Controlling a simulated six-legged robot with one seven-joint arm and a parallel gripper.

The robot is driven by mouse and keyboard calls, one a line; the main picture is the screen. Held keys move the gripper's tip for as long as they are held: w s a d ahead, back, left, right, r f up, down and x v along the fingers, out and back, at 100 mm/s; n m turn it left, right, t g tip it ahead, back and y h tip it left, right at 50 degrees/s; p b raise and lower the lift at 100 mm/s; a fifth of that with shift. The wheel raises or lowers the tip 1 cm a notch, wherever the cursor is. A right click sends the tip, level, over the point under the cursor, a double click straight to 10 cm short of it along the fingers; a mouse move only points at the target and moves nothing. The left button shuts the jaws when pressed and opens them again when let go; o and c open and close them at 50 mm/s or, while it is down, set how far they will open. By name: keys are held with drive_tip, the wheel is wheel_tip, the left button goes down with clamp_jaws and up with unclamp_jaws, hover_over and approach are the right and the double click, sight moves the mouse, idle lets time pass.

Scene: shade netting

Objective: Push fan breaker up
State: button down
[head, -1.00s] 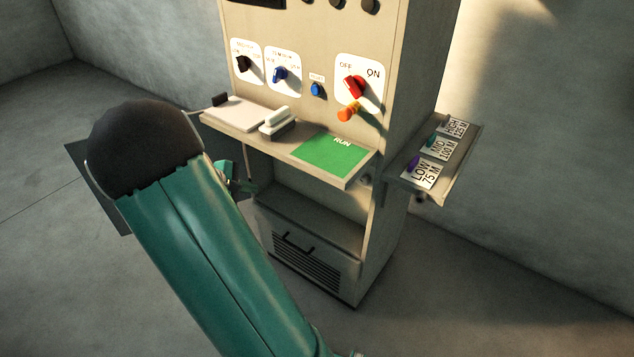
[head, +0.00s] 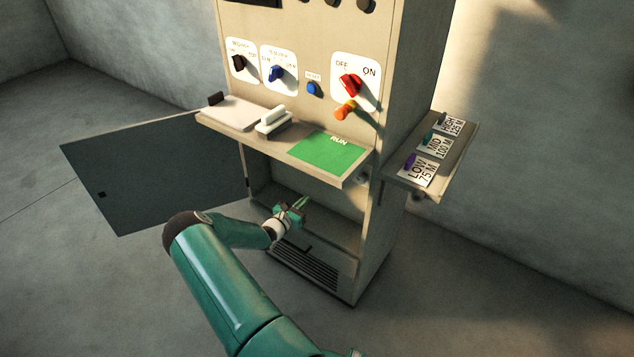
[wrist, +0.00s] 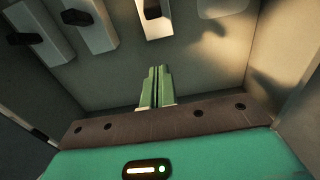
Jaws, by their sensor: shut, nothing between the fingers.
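Several breakers show at the top of the wrist view: pale plates with dark toggles, at the left (wrist: 26,38), left of centre (wrist: 80,17) and centre (wrist: 153,10). The frame's top edge cuts them off. No labels are legible, so I cannot tell which is the fan breaker. My gripper (wrist: 157,69) is shut and empty, its green fingers pointing toward the compartment's back wall, below the centre breaker and apart from it. In the head view my gripper (head: 302,202) is at the lower compartment opening; the breakers are hidden there under the shelf.
The cabinet door (head: 160,175) stands open at the left. A shelf with a green RUN panel (head: 325,157) juts out above my gripper. A side shelf (head: 410,184) holds LOW, MID and HIGH cards. Compartment walls flank my gripper.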

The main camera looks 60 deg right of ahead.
drive_tip(key=shift+d, duration=0.1)
drive_tip(key=s+d, duration=0.2)
drive_tip(key=d, duration=0.8)
drive_tip(key=shift+w+a+r, duration=0.1)
drive_tip(key=shift+a+r, duration=0.15)
drive_tip(key=shift+r, duration=0.35)
drive_tip(key=shift+w+a+r, duration=0.1)
drive_tip(key=shift+a+r, duration=0.15)
drive_tip(key=shift+r, duration=0.35)
drive_tip(key=shift+w+a+r, duration=0.1)
drive_tip(key=shift+a+r, duration=0.15)
drive_tip(key=shift+r, duration=0.35)
